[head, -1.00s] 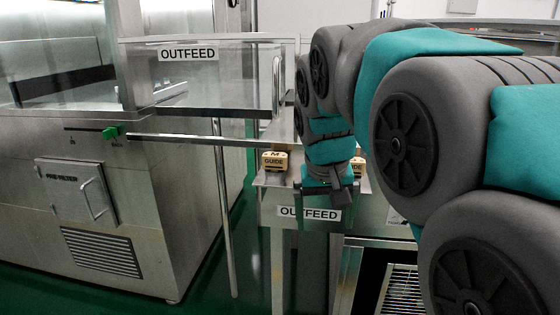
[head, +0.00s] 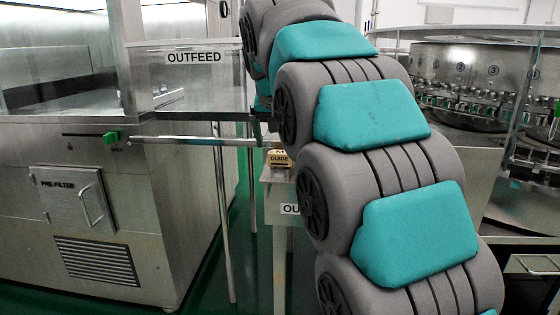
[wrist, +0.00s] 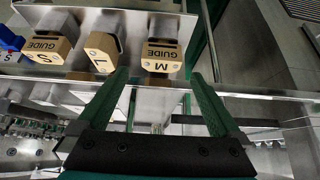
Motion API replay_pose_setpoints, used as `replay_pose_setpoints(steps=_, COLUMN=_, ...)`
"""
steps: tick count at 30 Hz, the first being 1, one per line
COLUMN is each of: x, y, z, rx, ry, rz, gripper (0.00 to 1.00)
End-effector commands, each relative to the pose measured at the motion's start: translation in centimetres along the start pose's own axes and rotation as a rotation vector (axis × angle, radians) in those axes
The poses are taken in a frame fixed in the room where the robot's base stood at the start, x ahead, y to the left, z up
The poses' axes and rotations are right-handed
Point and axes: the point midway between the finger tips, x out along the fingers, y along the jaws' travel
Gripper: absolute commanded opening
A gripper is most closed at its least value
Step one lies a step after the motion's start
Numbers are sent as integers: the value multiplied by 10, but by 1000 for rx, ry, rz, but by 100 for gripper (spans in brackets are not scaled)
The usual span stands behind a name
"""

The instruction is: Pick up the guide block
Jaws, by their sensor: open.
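Several tan guide blocks stand on a metal outfeed shelf. In the wrist view I see one marked M (wrist: 162,56), one marked L (wrist: 103,50) and one marked S (wrist: 45,48), with the lettering upside down. In the head view the M block (head: 279,160) shows beside my arm, which hides the others. My gripper (wrist: 160,78) has two green fingers spread apart with nothing between them. The M block appears beyond the fingertips, roughly in line with the gap. I cannot tell the distance.
A clear panel edge (wrist: 270,94) crosses the wrist view near my fingers. A blue object (wrist: 10,42) stands beside the S block. In the head view a metal rail (head: 190,140) runs near the shelf (head: 271,174), and a steel cabinet (head: 150,210) stands at left.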

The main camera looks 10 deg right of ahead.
Motion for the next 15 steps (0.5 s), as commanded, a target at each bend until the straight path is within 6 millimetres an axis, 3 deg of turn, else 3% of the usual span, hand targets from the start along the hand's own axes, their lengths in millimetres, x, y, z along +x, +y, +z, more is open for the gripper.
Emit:
replay_pose_setpoints(steps=11, x=45, y=-1, z=4, rx=-1, ry=-6, rz=2, gripper=100)
replay_pose_setpoints(steps=15, x=52, y=-1, z=3, rx=-1, ry=-3, rz=1, gripper=100)
